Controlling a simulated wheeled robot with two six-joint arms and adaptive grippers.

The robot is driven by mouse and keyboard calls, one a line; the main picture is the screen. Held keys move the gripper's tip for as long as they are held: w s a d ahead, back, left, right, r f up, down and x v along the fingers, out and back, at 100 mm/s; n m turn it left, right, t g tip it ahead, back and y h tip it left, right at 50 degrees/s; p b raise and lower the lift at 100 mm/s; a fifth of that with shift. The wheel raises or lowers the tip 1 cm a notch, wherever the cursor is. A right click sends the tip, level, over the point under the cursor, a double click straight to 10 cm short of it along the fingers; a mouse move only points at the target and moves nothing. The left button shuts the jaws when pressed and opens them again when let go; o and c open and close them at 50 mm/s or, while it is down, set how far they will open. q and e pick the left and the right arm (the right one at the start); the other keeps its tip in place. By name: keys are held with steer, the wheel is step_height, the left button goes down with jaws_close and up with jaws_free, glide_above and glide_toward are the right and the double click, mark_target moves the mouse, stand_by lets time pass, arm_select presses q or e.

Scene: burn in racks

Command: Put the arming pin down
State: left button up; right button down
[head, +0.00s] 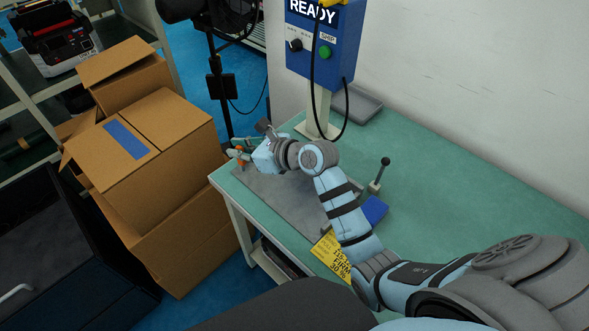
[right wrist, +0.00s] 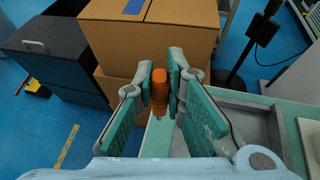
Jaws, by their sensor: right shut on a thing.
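The arming pin, an orange cylindrical piece (right wrist: 159,92), sits between the fingertips of my right gripper (head: 240,151). My right gripper also shows in the right wrist view (right wrist: 160,84), its teal-padded fingers closed on the pin from both sides. In the head view only a small bit of orange (head: 239,150) shows at the fingertips. The gripper is over the far left corner of the green workbench (head: 432,185), by the end of a grey mat (head: 290,205). Whether the pin touches any surface I cannot tell. My left gripper is out of view.
A blue control box (head: 322,60) reading READY stands on a post at the bench's back. A black-knobbed lever (head: 382,172) and a blue block (head: 375,210) are on the bench. Stacked cardboard boxes (head: 160,150) stand left of it. The bench's right side is clear.

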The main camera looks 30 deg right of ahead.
arm_select(q)
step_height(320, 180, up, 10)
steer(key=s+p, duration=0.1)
steer(key=p, duration=0.6)
arm_select(e)
steer(key=s+d+r+m+t+h, duration=0.1)
steer(key=d+r, duration=0.3)
steer(key=d, duration=0.3)
steer(key=d+r+m+t+h, duration=0.1)
steer(key=d+r+h, duration=0.1)
steer(key=d+r, duration=0.3)
steer(key=b, duration=1.1)
glide_above(292, 185)
steer(key=shift+m, duration=0.3)
step_height(292, 185, down, 22)
steer(key=shift+d+f, duration=0.1)
steer(key=shift+r+p, duration=0.25)
steer(key=shift+p, duration=0.05)
steer(key=c, duration=2.1)
jaws_free()
steer(key=shift+f, duration=0.2)
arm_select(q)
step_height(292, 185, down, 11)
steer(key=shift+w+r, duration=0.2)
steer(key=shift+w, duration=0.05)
arm_select(e)
steer(key=o, duration=0.5)
steer(key=shift+c, duration=0.2)
steer(key=shift+r, duration=0.1)
